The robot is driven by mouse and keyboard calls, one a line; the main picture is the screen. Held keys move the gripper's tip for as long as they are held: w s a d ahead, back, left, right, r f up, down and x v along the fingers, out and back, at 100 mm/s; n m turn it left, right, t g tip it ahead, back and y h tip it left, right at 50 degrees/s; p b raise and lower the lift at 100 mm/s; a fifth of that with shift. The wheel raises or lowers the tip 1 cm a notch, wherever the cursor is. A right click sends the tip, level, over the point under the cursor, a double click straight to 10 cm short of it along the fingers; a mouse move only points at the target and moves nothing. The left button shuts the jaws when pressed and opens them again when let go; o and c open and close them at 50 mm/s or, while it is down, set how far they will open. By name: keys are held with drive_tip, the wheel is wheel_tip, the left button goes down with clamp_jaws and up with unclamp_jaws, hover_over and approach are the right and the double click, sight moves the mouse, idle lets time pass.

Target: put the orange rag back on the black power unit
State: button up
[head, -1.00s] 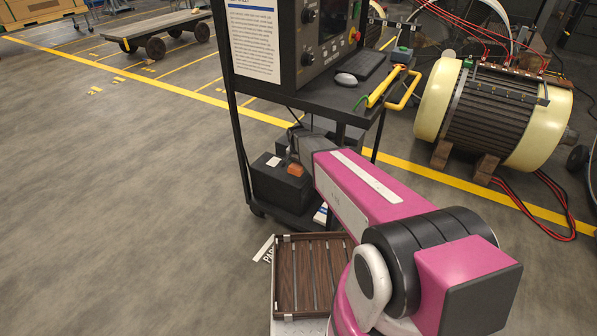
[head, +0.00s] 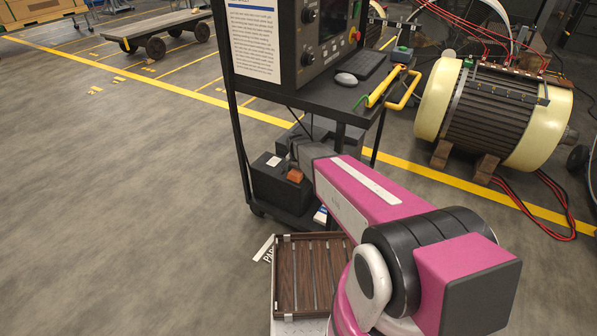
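The orange rag (head: 295,175) is a small orange patch at the tip of my gripper (head: 294,166), in front of or over the right part of the black power unit (head: 268,186). The power unit is a black box with a white label on top, on the lower shelf of the cart. My gripper reaches in under the cart's upper shelf from the right. The fingers are small and dark, but the rag moves with them, so they appear shut on it. I cannot tell whether the rag touches the unit's top.
The cart's upper shelf (head: 335,98) and its black post (head: 240,150) stand close around my gripper. A slatted wooden tray (head: 279,285) is in front of the cart. A large motor (head: 495,115) stands at the right. The floor at left is clear.

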sight(297, 172)
drive_tip(key=shift+r, duration=0.1)
wheel_tip(297, 172, up, 12)
drive_tip(key=s, duration=0.1)
drive_tip(key=shift+a, duration=0.4)
drive_tip(key=shift+s, duration=0.1)
idle(1.3)
